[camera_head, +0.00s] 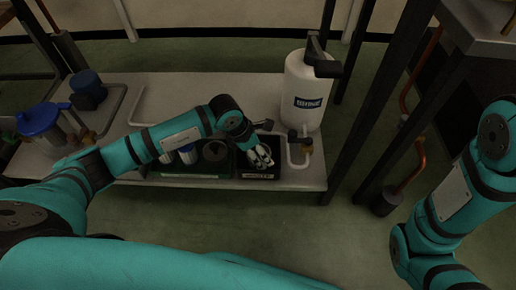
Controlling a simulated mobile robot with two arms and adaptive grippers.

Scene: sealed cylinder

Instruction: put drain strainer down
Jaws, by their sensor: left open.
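My left gripper (263,157) is over a small black labelled bin (258,175) near the front edge of the low grey bench (290,182). It is open and points down into the bin. Its fingers and wrist cover most of the bin's inside. I cannot make out a drain strainer for certain; it may be hidden under the gripper or too small to tell. My right arm comes in at the right edge, and its gripper is out of view.
A green tray (190,176) with white, blue-capped containers (187,154) and a dark round item (214,151) sits left of the bin. A white jug (305,92) stands behind. Blue-lidded vessels (40,119) are at left. A dark rack post (385,110) stands right.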

